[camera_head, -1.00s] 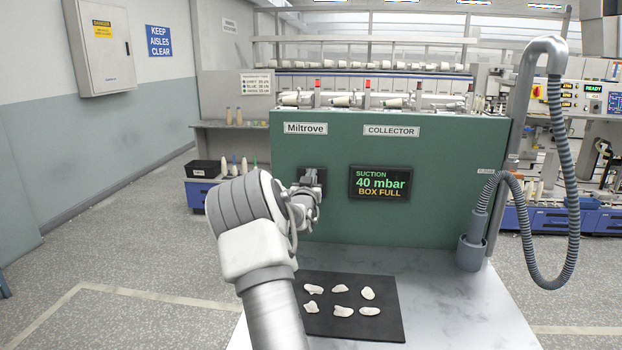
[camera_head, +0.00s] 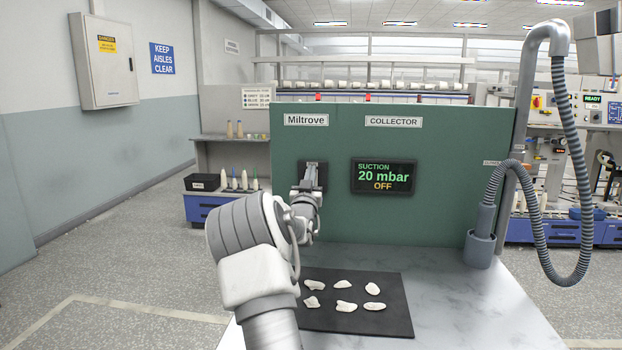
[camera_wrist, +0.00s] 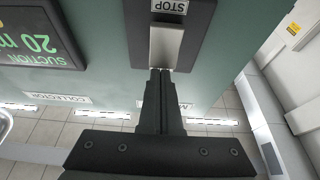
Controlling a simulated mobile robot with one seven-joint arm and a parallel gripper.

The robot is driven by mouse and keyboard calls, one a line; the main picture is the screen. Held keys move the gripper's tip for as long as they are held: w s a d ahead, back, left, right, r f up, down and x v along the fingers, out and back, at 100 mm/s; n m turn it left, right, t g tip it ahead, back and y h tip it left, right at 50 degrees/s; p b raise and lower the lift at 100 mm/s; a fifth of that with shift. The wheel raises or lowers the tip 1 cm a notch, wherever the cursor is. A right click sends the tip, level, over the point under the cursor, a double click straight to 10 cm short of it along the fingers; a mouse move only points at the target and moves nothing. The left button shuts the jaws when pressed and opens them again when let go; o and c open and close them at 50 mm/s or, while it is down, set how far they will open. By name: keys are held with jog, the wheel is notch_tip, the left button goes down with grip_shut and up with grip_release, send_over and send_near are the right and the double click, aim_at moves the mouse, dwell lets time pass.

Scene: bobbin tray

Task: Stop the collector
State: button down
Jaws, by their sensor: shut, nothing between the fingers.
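The green collector (camera_head: 420,200) fills the middle of the head view. Its display (camera_head: 383,177) reads suction 20 mbar, OFF; part of it shows upside down in the wrist view (camera_wrist: 35,40). A dark switch plate (camera_wrist: 194,35) carries a STOP label (camera_wrist: 170,6) and a silver paddle (camera_wrist: 166,45). My gripper (camera_wrist: 159,72) is shut and empty, its fingertips at the paddle's edge; I cannot tell whether they touch it. In the head view my own arm partly hides the gripper and plate.
A black mat (camera_head: 385,315) with several white fluff pieces lies on the grey table (camera_head: 460,290). A ribbed grey hose (camera_head: 565,200) hangs at the right, its end in a holder (camera_head: 480,248). A black bin (camera_head: 203,183) stands behind at the left.

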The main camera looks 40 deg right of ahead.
jog(key=shift+f, duration=0.1)
notch_tip(320, 180, up, 4)
jog(key=shift+f+p, duration=0.1)
jog(key=shift+p, duration=0.25)
jog(key=r+v, duration=0.1)
jog(key=v, duration=0.8)
jog(key=shift+s+a, duration=0.3)
jog(key=shift+a, duration=0.15)
jog(key=shift+f, duration=0.15)
